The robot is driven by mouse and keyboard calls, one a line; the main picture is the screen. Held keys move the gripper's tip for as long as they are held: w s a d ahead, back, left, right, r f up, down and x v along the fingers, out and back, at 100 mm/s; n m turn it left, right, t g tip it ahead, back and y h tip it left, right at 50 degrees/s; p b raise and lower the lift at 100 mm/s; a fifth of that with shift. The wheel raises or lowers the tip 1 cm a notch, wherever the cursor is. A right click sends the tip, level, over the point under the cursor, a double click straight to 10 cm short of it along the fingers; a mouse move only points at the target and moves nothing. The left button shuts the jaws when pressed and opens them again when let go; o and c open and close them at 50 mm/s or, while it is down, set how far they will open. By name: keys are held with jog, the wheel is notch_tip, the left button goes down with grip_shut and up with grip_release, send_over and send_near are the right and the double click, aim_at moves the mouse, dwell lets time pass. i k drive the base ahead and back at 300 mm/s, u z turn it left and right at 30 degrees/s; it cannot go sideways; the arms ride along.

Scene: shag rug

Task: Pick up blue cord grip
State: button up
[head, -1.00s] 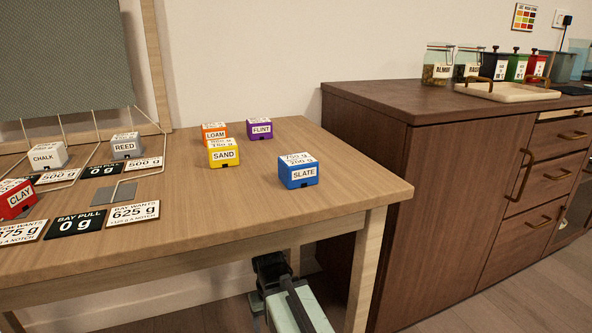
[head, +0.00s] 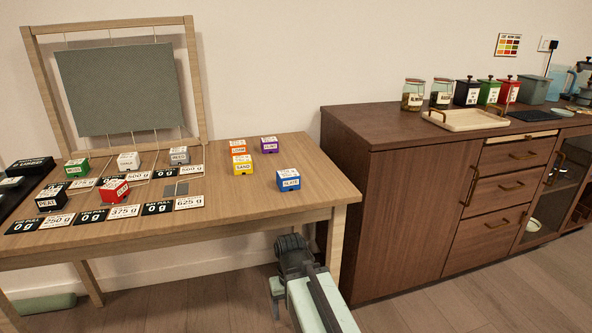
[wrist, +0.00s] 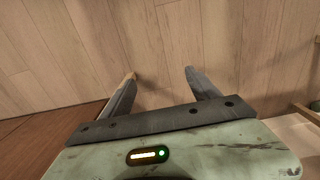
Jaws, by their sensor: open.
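A blue block (head: 288,181) labelled SLATE sits on the wooden table near its right front corner. It is the only blue thing on the table that I can make out; no separate blue cord grip can be told apart. My gripper (wrist: 159,75) is open and empty in the wrist view, with its fingers over bare floorboards. In the head view my dark gripper end (head: 293,251) is in front of the table's right edge, low and apart from the blue block. The block is not in the wrist view.
Yellow (head: 242,164), orange (head: 238,147) and purple (head: 270,145) blocks stand behind the blue one. A red block (head: 114,192) and labelled plates lie left, below a corded frame (head: 197,90). A dark cabinet (head: 400,190) stands right. The table front right is clear.

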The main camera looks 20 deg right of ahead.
aim_at(287, 179)
jog(key=u, duration=0.05)
jog(key=k, duration=0.1)
jog(key=u, duration=3.05)
jog(key=k, duration=0.85)
jog(key=z, duration=0.95)
jog(key=i, duration=0.95)
